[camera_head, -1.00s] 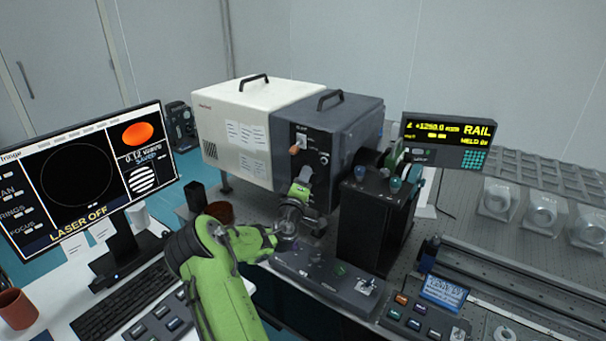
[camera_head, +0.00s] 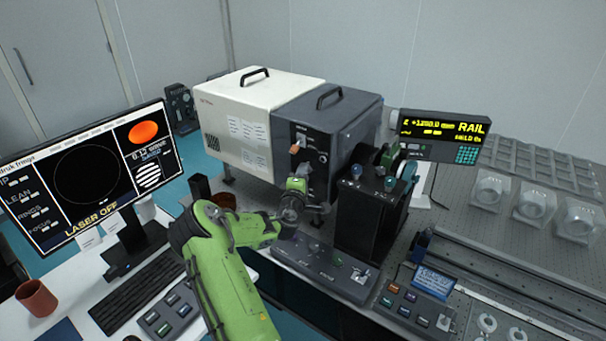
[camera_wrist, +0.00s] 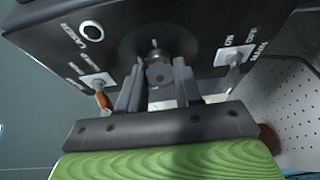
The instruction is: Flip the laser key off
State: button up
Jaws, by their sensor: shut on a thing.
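The laser box's dark front panel (camera_head: 318,140) faces me in the head view. In the wrist view its round key switch (camera_wrist: 157,45) is at the centre, with a dark key piece (camera_wrist: 159,72) in front of it. My gripper (camera_wrist: 157,85) is shut on this piece, one finger on each side. In the head view my gripper (camera_head: 298,190) is low at the panel, and its fingertips and the key are hard to make out. The monitor (camera_head: 90,180) reads "LASER OFF".
A switch with an orange tip (camera_wrist: 102,98) is close to the left finger. A MAIN on/off toggle (camera_wrist: 234,60) is at the right. A black box (camera_head: 370,215) stands right of my gripper, and a control panel (camera_head: 318,262) lies below it.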

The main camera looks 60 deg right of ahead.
jog(key=o, duration=1)
jog(key=shift+o, duration=0.2)
jog(key=shift+a, duration=0.1)
jog(key=b+v, duration=0.7)
jog(key=v, duration=0.8)
jog(key=shift+a, duration=0.25)
jog(key=shift+s, duration=0.15)
